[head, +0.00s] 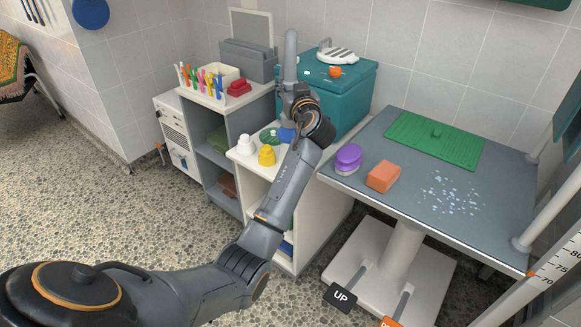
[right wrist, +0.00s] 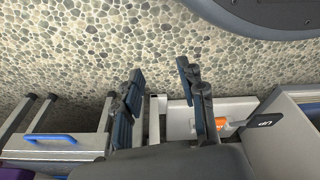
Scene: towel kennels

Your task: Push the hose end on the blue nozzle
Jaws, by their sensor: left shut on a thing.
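My left gripper (head: 299,97) is over the white side cabinet, in front of the teal box (head: 345,100). It is shut on what looks like the hose end, mostly hidden by my wrist. A grey tube, probably the hose (head: 290,52), rises upright from the gripper. A blue piece, probably the blue nozzle (head: 287,134), shows just below the gripper on the cabinet top. My arm partly covers it, and I cannot tell whether hose and nozzle touch. My right gripper (right wrist: 165,105) is open and empty in the right wrist view, with pebbled floor behind it.
White (head: 246,143) and yellow (head: 267,156) bottles and a green round item (head: 269,136) stand left of my wrist. The grey table (head: 400,195) at right holds a purple brush (head: 348,158), an orange block (head: 383,176) and a green mat (head: 434,140). Bare floor lies at left.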

